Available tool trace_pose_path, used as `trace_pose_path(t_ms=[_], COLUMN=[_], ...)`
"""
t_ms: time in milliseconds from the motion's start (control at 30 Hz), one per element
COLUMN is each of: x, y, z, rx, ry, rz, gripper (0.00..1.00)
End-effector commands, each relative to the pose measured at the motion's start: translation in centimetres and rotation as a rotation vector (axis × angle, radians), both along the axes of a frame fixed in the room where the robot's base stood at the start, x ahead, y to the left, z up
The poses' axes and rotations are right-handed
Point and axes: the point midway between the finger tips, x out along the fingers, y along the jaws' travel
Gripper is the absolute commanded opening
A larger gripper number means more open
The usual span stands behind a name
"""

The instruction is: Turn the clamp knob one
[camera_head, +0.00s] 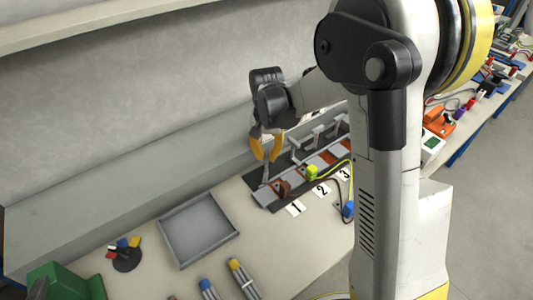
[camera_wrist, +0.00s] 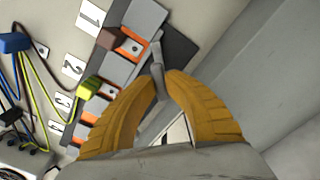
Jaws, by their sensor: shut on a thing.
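The clamp knob of position one shows as a thin grey handle (camera_head: 265,174) standing up at the near end of the clamp row. In the wrist view this grey handle (camera_wrist: 157,72) runs between the fingertips. My gripper (camera_head: 266,157), with yellow-orange fingers, points down over the handle from above. Its fingertips (camera_wrist: 160,80) are closed on the handle in the wrist view. The label 1 (camera_head: 296,208) lies in front of this clamp, and it also shows in the wrist view (camera_wrist: 90,15). The lower handle is partly hidden by the fingers.
Further grey clamps (camera_head: 316,132) stand behind, by labels 2 (camera_head: 321,190) and 3 (camera_head: 344,174). A yellow-green connector (camera_head: 312,172) with a cable sits on the rail. A grey tray (camera_head: 198,230) lies left on the table. The wall ledge is close behind.

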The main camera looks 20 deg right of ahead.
Motion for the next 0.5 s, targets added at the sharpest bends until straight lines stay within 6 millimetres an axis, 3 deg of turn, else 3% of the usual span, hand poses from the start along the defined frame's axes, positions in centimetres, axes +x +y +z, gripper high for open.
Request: trace_pose_path(t_ms=[500], x=[-0.02], y=[0.00], z=[0.01], rx=[0.000], ry=[0.001], rz=[0.477], gripper=[0.00])
